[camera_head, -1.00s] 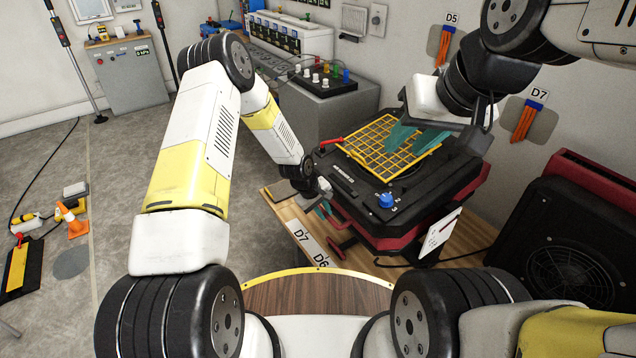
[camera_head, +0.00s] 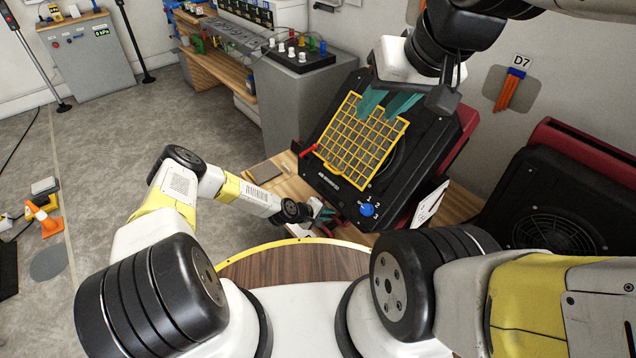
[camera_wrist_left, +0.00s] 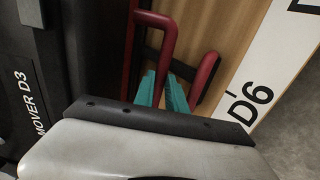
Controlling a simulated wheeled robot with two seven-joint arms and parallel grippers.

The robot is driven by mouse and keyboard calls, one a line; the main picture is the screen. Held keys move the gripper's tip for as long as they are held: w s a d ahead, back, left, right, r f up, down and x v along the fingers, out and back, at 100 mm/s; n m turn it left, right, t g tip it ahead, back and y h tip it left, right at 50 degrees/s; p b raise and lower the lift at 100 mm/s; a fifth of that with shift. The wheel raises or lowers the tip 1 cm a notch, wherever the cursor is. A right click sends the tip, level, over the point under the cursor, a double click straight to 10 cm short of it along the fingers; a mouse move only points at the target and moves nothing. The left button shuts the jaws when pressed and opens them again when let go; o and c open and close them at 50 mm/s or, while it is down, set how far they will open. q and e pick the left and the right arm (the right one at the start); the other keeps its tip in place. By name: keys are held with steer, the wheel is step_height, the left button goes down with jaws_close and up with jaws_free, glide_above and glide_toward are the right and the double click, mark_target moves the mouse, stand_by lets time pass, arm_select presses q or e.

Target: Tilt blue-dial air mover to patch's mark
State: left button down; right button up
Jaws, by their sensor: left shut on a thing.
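The air mover (camera_head: 330,185), a black box with a yellow grille (camera_head: 362,140) and a blue dial (camera_head: 367,210), stands tilted on a wooden bench, its face turned up and toward me. Its side reads "MOVER D3" in the left wrist view (camera_wrist_left: 30,105). My left gripper (camera_head: 322,212) is low at its front left edge. In the left wrist view its teal fingers (camera_wrist_left: 165,88) are shut on a red bent-tube handle (camera_wrist_left: 160,35); the exact contact is partly hidden. My right gripper (camera_head: 388,105) has its teal fingers apart over the grille's top edge, seemingly empty.
A white strip marked D6 (camera_wrist_left: 250,105) lies by the handle. A grey cabinet (camera_head: 295,105) stands behind. Open floor (camera_head: 130,120) lies left.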

arm_select(q)
steer(key=shift+w+d+f+h, duration=0.1)
steer(key=shift+d+f+h, duration=0.15)
steer(key=shift+f, duration=0.35)
steer(key=shift+w+d+f+h, duration=0.15)
steer(key=shift+d+f, duration=0.1)
steer(key=shift+f, duration=0.35)
steer(key=shift+s, duration=0.1)
steer(key=c, duration=1.4)
jaws_free()
steer(key=shift+o, duration=0.2)
steer(key=shift+r, duration=0.1)
steer(key=shift+a+r, duration=0.15)
steer(key=shift+a, duration=0.05)
steer(key=v, duration=0.7)
